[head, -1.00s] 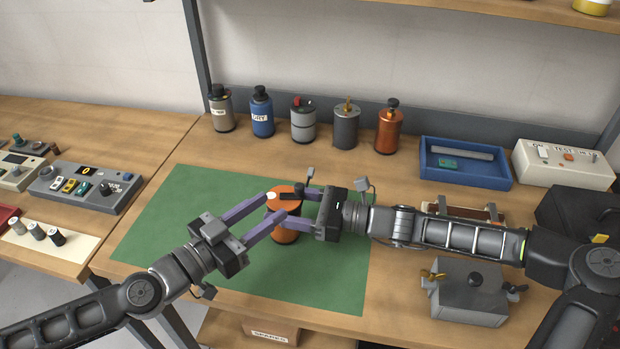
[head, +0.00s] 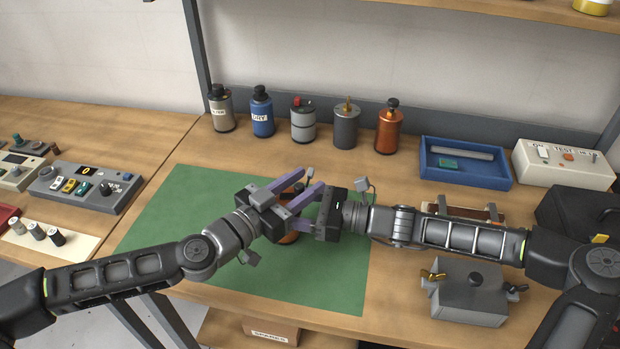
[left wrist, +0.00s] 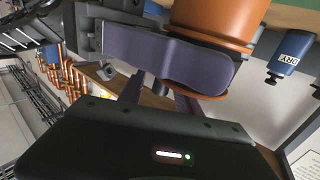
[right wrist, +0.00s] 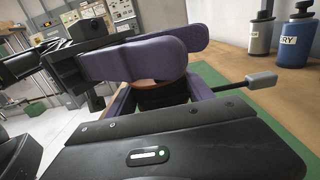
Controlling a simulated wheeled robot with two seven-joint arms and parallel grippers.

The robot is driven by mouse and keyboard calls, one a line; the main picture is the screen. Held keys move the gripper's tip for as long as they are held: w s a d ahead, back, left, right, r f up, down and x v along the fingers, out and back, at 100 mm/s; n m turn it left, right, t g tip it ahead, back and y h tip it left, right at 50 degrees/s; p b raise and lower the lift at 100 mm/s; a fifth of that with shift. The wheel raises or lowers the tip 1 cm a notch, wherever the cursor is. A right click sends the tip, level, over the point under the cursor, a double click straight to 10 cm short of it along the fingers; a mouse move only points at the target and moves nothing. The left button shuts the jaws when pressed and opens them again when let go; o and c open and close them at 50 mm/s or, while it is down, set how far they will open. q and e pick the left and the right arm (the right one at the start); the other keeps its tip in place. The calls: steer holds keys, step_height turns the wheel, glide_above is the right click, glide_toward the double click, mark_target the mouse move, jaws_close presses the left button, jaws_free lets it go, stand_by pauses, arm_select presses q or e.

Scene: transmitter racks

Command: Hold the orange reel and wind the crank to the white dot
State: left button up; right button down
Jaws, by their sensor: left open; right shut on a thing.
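The orange reel (head: 289,238) stands on the green mat (head: 185,225), mostly hidden behind both grippers. In the left wrist view its orange side (left wrist: 220,18) is close. My right gripper (head: 308,204) comes in from the right and is shut on the reel. My left gripper (head: 312,182) is open, with its purple fingers over the top of the reel, next to the right gripper. The crank and the white dot are hidden under the left gripper.
A row of canisters, including a blue one (head: 262,113) and a copper one (head: 389,127), stands along the back. A blue tray (head: 465,177) and a white test box (head: 563,165) are at the back right. A grey box (head: 468,293) is at the front right. The left mat is clear.

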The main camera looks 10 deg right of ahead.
arm_select(q)
steer(key=shift+x, duration=1)
jaws_close()
